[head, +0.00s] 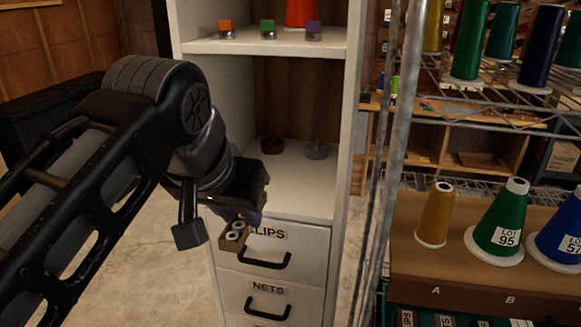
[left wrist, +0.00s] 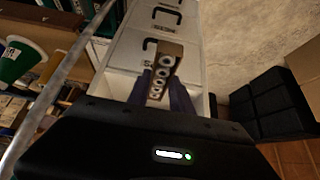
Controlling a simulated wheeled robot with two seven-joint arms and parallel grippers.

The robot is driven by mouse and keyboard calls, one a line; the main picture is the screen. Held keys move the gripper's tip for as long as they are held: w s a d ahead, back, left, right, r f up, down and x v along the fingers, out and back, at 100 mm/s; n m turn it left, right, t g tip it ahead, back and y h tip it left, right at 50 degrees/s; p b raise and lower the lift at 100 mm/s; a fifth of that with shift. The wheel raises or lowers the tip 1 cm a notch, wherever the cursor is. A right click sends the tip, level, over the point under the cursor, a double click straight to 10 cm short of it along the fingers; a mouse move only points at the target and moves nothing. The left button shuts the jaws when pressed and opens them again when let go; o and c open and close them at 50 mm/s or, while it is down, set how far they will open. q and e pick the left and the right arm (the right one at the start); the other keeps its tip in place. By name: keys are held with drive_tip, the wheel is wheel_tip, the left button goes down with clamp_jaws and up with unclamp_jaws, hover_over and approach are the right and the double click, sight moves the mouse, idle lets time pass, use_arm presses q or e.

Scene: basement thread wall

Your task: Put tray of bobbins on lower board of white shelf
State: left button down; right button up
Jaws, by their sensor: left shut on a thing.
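A small brown tray of bobbins (head: 234,236) is held in my left gripper (head: 240,215), in front of the top drawer of the white shelf. In the left wrist view the tray (left wrist: 166,66) sits between the two fingers (left wrist: 165,92), with several pale bobbins in a row. The white shelf (head: 340,120) stands in the middle of the head view. Its lower board (head: 300,185) holds two small knobbed objects toward the back, and its front part is bare. The gripper partly hides the board's left front. My right gripper is not in view.
The upper board (head: 280,42) carries small orange, green and purple items and a red cone. Labelled drawers (head: 270,255) with black handles are below the lower board. A metal rack post (head: 390,150) and thread cones (head: 500,225) stand to the right.

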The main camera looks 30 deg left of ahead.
use_arm(q)
drive_tip(key=w+a+p, duration=0.1)
drive_tip(key=w+a, duration=0.1)
drive_tip(key=w, duration=0.3)
drive_tip(key=w+a+p, duration=0.1)
drive_tip(key=w+p, duration=0.1)
drive_tip(key=w, duration=0.3)
drive_tip(key=w+a+p, duration=0.2)
drive_tip(key=w, duration=0.4)
drive_tip(key=shift+w+a, duration=0.1)
drive_tip(key=shift+a, duration=0.2)
drive_tip(key=shift+w+a, duration=0.1)
drive_tip(key=shift+w, duration=0.1)
drive_tip(key=shift+w+f+p, duration=0.2)
drive_tip(key=shift+p, duration=0.15)
wheel_tip(320, 180, down, 3)
